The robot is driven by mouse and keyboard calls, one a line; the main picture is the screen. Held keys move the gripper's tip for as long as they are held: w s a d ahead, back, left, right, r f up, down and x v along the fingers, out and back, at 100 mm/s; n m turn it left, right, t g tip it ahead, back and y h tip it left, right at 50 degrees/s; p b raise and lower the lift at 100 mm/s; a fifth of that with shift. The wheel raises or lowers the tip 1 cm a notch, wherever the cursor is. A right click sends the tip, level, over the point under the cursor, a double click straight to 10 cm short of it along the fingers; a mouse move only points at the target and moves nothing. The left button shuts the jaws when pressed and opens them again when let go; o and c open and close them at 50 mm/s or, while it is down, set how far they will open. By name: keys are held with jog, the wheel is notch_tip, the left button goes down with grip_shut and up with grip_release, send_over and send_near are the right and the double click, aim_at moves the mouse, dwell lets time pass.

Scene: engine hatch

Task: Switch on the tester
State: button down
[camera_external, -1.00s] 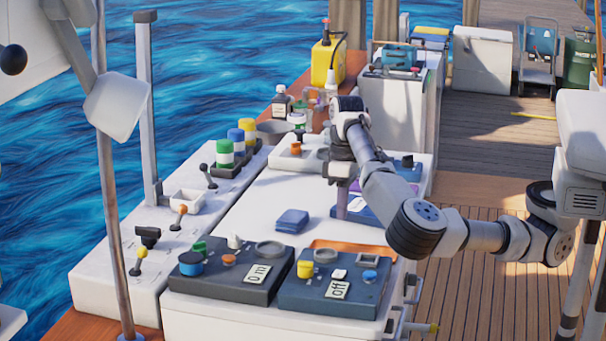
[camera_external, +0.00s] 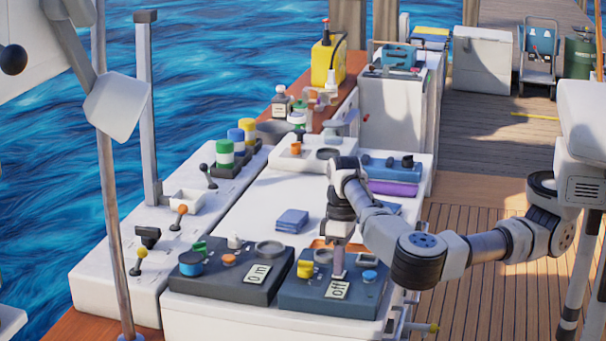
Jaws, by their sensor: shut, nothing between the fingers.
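The tester appears to be the dark blue box (camera_external: 310,297) at the front right of the white hatch top. Its label (camera_external: 339,289) reads "off". A yellow knob (camera_external: 305,269) is on its left, a blue button (camera_external: 369,276) on its right, and a round grey piece (camera_external: 323,256) behind.
A similar dark box (camera_external: 222,283) labelled "0 m" stands to the left, with a blue knob and other controls. A folded blue cloth (camera_external: 291,220) lies behind. An orange tray (camera_external: 322,243) is behind the tester. A blue box and purple item (camera_external: 393,188) lie at the back right.

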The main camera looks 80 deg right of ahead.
jog(key=shift+f, duration=0.1)
jog(key=shift+f+h, duration=0.25)
jog(key=shift+h, duration=0.45)
jog(key=shift+s+d+r, duration=0.1)
jog(key=shift+d+r+p, duration=0.15)
jog(key=shift+d+p, duration=0.35)
jog(key=shift+d, duration=0.2)
